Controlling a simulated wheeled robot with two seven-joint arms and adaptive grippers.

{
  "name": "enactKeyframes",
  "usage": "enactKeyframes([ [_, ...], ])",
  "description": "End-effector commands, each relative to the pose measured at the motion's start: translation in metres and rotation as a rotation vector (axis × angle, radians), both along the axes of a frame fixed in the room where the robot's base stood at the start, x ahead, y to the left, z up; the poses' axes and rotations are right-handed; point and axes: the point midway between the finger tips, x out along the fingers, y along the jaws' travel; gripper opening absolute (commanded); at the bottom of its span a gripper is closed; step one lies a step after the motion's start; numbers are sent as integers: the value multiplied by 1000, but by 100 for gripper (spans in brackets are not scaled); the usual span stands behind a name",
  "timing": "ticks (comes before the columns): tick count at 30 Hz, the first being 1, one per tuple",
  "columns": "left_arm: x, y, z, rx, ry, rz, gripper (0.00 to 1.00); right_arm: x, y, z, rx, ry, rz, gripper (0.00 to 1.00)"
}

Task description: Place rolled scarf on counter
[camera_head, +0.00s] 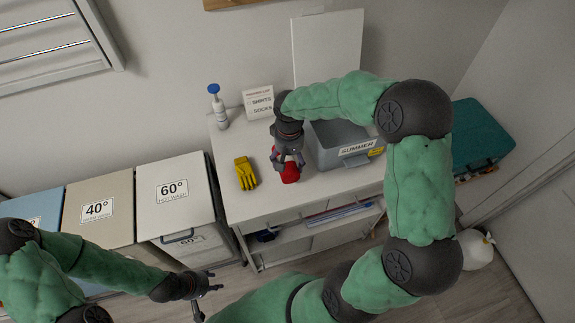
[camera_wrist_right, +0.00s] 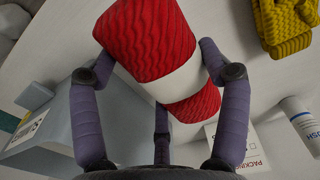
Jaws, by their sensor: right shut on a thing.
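The rolled scarf (camera_head: 290,174) is red with a white band. My right gripper (camera_head: 287,157) is shut on it over the white counter (camera_head: 325,193), between the yellow gloves and the grey bin. In the right wrist view, the fingers close around the scarf's white band (camera_wrist_right: 178,80), and red knit (camera_wrist_right: 147,38) shows on both sides of it. I cannot tell whether the scarf touches the counter. My left gripper (camera_head: 207,294) is empty, with its fingers apart, low in front of the hampers.
Yellow knitted gloves (camera_head: 245,173) lie left of the scarf. A grey bin (camera_head: 350,150) labelled SUMMER stands to the right with its lid up. A spray bottle (camera_head: 218,107) and a packing list card (camera_head: 258,101) stand at the back. Hampers (camera_head: 172,197) stand left of the counter.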

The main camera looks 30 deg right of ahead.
Motion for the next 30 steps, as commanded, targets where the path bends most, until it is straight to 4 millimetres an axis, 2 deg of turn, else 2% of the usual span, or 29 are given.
enactKeyframes([
  [8,0,0,-4,0,0,0,40,12,-3,-15,0,0,0,40],
  [16,0,0,-16,0,0,0,40,16,-4,-49,0,1,0,40],
  [28,0,0,-18,0,0,0,40,16,-4,-53,0,-1,0,40],
  [29,0,0,-18,0,0,0,40,16,-4,-54,0,0,0,79],
  [30,0,0,-17,0,0,0,40,16,-4,-53,0,0,0,90],
])
